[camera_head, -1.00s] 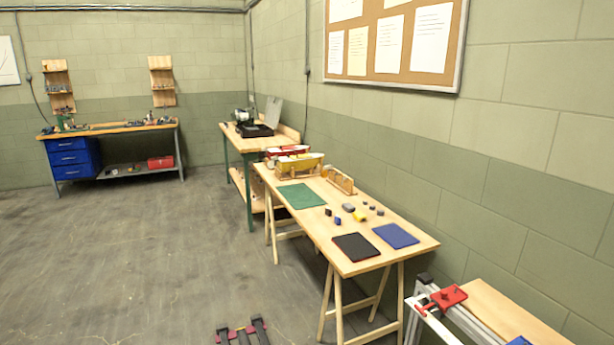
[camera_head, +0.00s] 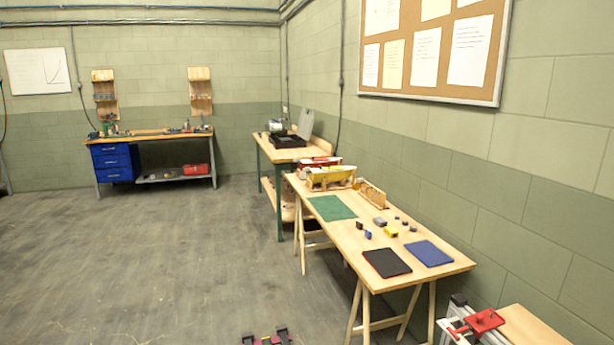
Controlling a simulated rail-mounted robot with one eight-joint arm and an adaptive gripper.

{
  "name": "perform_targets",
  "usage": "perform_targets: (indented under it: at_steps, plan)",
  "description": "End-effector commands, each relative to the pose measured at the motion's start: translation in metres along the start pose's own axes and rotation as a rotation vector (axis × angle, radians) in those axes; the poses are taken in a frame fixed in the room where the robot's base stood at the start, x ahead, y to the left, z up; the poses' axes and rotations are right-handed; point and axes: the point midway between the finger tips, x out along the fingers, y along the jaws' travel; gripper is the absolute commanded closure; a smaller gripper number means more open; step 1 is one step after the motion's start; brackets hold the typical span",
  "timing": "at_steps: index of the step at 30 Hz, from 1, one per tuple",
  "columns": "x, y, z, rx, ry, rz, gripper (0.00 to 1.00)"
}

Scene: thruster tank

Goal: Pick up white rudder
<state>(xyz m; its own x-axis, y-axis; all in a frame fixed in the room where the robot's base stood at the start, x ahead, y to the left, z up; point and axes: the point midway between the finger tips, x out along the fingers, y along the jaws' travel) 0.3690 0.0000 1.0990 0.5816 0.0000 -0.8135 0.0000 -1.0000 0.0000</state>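No white rudder can be made out; the small parts are too small to identify surely. The near wooden table (camera_head: 432,284) carries small dark, grey, blue and yellow pieces (camera_head: 390,231), a green mat (camera_head: 332,208), a black mat (camera_head: 387,263) and a blue mat (camera_head: 429,253). A yellow boat-like hull (camera_head: 332,175) sits in a wooden stand at its far end. A dark part with magenta pieces (camera_head: 266,339) shows at the bottom edge, cut off. It looks like the end of my gripper, far from the table top; whether it is open or shut is unclear.
A second wooden table (camera_head: 270,147) with a black tray stands behind. A workbench with blue drawers (camera_head: 112,162) is at the back left. A red clamp (camera_head: 484,321) on a metal frame is at bottom right. The grey floor (camera_head: 150,250) is clear.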

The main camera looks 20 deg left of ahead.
Motion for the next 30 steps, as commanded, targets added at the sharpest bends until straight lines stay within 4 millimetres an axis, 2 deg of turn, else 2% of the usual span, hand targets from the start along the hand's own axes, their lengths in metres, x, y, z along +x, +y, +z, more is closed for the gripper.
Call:
perform_targets:
  at_steps: [10, 19, 30]
  plan:
    - [0.0000, 0.0000, 0.0000, 0.000, 0.000, 0.000, 1.00]
    - [0.0000, 0.0000, 0.0000, 0.000, 0.000, 0.000, 0.62]
    - [0.0000, 0.0000, 0.0000, 0.000, 0.000, 0.000, 0.62]
